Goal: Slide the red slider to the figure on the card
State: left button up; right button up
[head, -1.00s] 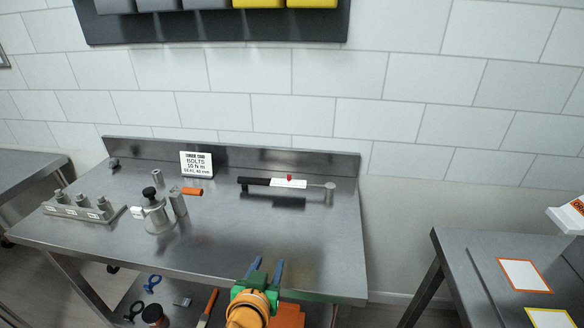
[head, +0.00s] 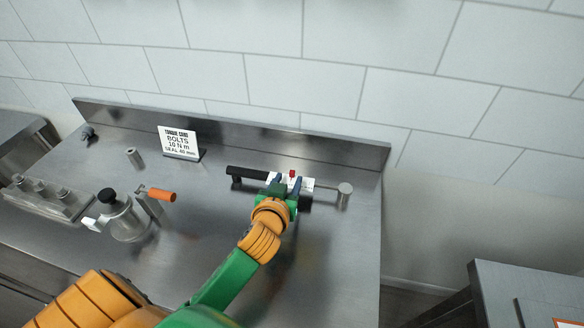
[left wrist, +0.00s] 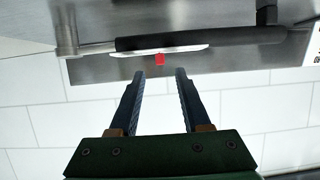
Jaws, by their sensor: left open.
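The red slider (head: 292,174) sits on the white scale of a black-handled torque wrench (head: 247,173) near the back of the steel table. The slider also shows in the left wrist view (left wrist: 159,59), just beyond and between my fingertips. My left gripper (head: 287,184) is open, with one finger to each side of the slider's line and nothing between them. The card (head: 179,142) stands upright to the left of the wrench and reads "BOLTS 10 N m" and "SEAL 40 mm". The scale's marks are too small to read. My right gripper is out of view.
A metal pot with a black knob (head: 123,218) and an orange-handled tool (head: 160,194) stand at the left of the table. A metal block with knobs (head: 45,200) is at the far left. The table's middle front is clear apart from my arm.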

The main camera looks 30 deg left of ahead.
aim_at(292, 173)
pick_arm(q)
jog(key=x, duration=0.4)
jog(key=shift+f, duration=0.15)
jog(key=shift+s, duration=0.15)
jog(key=shift+c, duration=1.1)
grip_shut()
